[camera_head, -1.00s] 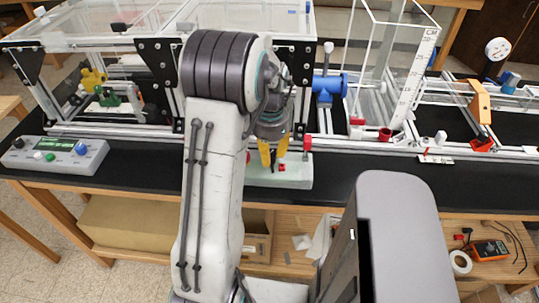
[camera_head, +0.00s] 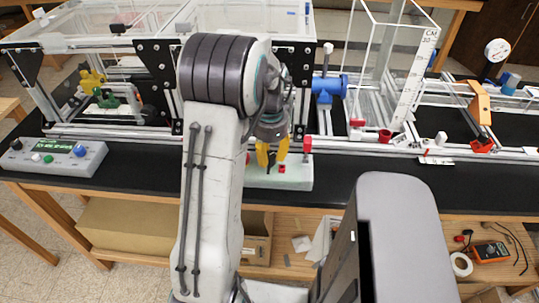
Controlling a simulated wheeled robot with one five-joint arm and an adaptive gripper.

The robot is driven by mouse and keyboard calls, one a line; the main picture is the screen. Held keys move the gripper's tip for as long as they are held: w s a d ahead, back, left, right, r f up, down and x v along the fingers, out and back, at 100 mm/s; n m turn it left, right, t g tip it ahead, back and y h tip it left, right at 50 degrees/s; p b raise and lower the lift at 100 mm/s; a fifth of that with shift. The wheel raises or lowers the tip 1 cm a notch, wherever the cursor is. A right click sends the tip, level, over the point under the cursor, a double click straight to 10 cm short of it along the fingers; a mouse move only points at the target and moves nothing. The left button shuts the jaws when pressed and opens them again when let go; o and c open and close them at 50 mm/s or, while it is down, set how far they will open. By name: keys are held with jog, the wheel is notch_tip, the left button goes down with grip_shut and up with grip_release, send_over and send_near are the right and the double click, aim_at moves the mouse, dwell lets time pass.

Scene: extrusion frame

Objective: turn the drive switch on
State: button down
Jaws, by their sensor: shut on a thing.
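A pale green switch box (camera_head: 298,178) stands on the black bench top, just right of my upper arm. It has a small red part (camera_head: 282,169) on its top and a red post (camera_head: 307,145) at its right end. My gripper (camera_head: 272,158) points down at this box with its yellow fingers. The fingers are shut on the drive switch, which is mostly hidden between them. The switch's position cannot be made out. My arm covers the left part of the box.
A grey control console (camera_head: 55,157) with knobs and a green display lies at the left. The extrusion frame (camera_head: 110,131) with clear tanks stands behind the box. A blue valve (camera_head: 328,87) is to its right. The bench's front strip right of the box is clear.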

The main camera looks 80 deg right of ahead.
aim_at(270, 155)
jog(key=c, duration=0.9)
grip_release()
notch_tip(270, 155, up, 12)
dwell(0.8)
